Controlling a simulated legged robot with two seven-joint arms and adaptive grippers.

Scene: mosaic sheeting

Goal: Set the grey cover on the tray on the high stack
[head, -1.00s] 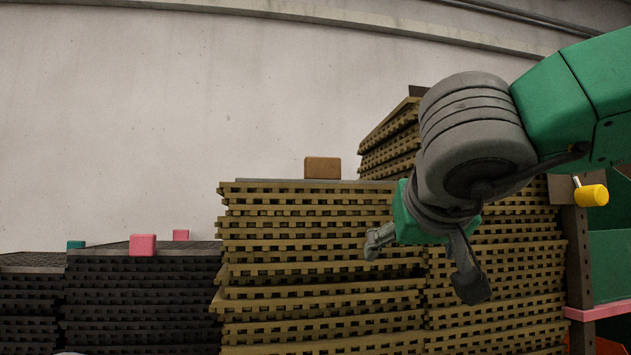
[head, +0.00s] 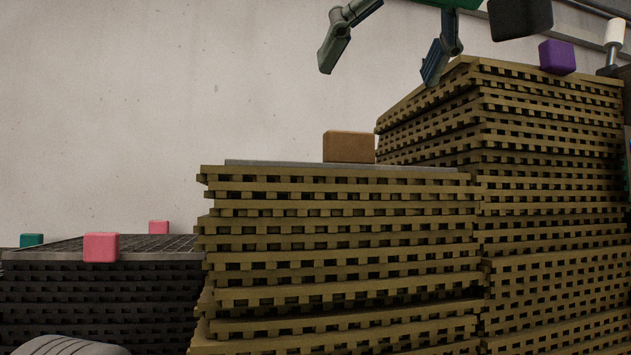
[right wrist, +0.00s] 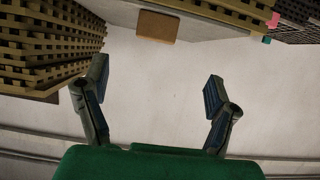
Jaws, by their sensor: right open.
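A thin grey sheet (head: 265,163), which may be the grey cover, lies on top of the lower olive stack (head: 330,240). A brown block (head: 349,147) sits on it, and the block also shows at the top of the right wrist view (right wrist: 157,26). The high stack (head: 555,130) stands to the right. I cannot make out a tray on its top. My right gripper (head: 380,65) is open and empty, above the brown block and beside the high stack's top. Both spread fingers show in the right wrist view (right wrist: 157,88). My left gripper is out of view.
A purple block (head: 557,57) sits on the high stack. A dark block-like shape (head: 520,18) shows above it; I cannot tell what it is. Low dark stacks (head: 110,295) at left carry pink (head: 101,247) and teal (head: 31,240) blocks. Bare wall stands behind.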

